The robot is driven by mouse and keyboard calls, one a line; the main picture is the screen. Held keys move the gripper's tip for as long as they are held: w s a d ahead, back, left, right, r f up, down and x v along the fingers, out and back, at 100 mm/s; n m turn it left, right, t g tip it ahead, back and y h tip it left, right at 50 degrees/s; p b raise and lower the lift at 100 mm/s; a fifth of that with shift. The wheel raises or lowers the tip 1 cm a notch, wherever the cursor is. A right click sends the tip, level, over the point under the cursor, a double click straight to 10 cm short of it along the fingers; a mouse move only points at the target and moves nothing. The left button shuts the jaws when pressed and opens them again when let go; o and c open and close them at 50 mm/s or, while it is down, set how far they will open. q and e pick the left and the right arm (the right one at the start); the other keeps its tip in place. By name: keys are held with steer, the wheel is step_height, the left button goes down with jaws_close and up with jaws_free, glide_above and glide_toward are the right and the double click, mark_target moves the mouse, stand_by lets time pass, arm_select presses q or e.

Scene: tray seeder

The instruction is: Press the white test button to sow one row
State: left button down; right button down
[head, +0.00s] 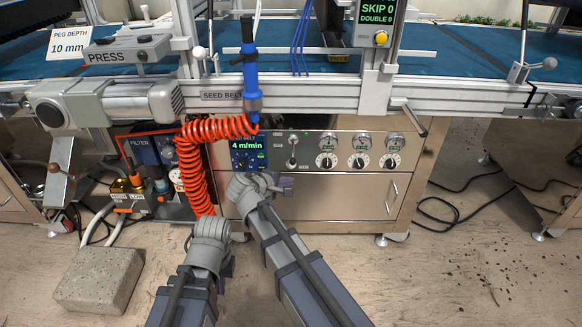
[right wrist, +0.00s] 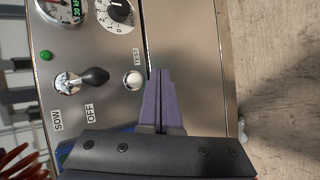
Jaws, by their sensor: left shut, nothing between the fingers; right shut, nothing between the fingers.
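The white test button (right wrist: 133,80) sits on the steel panel beside the printed word TEST in the right wrist view. It also shows, very small, below the toggle switch in the head view (head: 292,163). My right gripper (right wrist: 160,73) has its purple fingers shut and empty. Its tips lie just right of the button in the wrist view, and beside the panel below the button in the head view (head: 288,183). Contact with the panel cannot be told; the button is uncovered. My left gripper (head: 239,237) is shut and empty, low in front of the cabinet.
The black-knobbed SOW/OFF switch (right wrist: 93,77) is close to the button. Gauges and dials (head: 360,161) are to the right, the belt display (head: 248,151) to the left. A coiled orange hose (head: 190,165) hangs left of it. A concrete block (head: 98,278) stands on the floor.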

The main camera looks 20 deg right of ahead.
mark_target(293, 169)
steer(key=shift+w+d, duration=0.3)
steer(key=shift+w, duration=0.65)
steer(key=shift+w+d, duration=0.25)
steer(key=shift+w, duration=0.7)
stand_by(0.5)
steer(key=shift+w+d, duration=0.15)
steer(key=shift+w, duration=0.25)
steer(key=shift+w+d, duration=0.1)
steer(key=shift+w, duration=0.4)
stand_by(0.7)
steer(key=shift+s, duration=0.1)
steer(key=shift+s+a, duration=0.25)
steer(key=shift+s, duration=0.55)
steer(key=shift+s+a, duration=0.25)
steer(key=shift+s, duration=0.55)
steer(key=shift+s+a, duration=0.2)
steer(key=shift+s, duration=0.65)
steer(key=shift+s+a, duration=0.25)
steer(key=shift+s, duration=0.55)
